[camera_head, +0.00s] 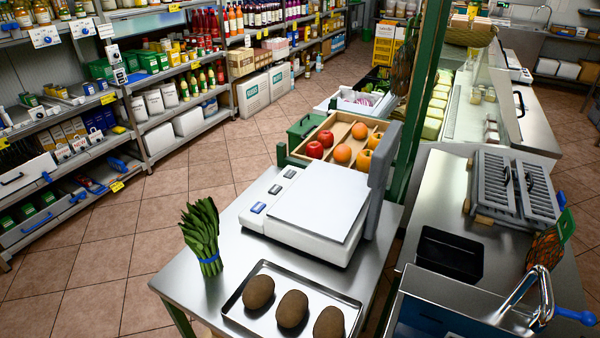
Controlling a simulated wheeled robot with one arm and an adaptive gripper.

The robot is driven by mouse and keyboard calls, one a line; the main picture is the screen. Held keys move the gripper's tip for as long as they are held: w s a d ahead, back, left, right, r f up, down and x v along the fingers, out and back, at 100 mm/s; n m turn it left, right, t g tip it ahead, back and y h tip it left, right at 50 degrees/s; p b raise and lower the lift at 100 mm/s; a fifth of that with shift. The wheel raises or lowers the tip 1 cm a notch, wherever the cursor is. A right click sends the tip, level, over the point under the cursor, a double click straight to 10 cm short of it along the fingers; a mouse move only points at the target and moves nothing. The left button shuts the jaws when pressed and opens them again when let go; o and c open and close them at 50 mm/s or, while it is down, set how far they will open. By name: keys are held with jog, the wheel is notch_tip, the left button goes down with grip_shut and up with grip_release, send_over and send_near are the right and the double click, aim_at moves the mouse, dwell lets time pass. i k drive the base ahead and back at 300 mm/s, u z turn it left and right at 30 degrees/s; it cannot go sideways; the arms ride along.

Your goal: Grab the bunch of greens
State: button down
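The bunch of greens (203,236) stands upright on the left part of the steel table (183,277), near its left edge. Its long dark green leaves fan out at the top, and a blue band holds the stems near the bottom. Nothing touches it. My gripper is not in view.
A tray (237,313) with 3 brown potato-like items lies just right of the greens. A white scale (311,216) stands behind the tray. A wooden crate (327,122) of fruit sits beyond it. Shelves line the left, with open tiled floor (98,252) between.

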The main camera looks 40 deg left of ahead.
aim_at(200, 229)
jog(key=u, duration=2.3)
jog(key=k, duration=0.3)
jog(key=u, duration=0.3)
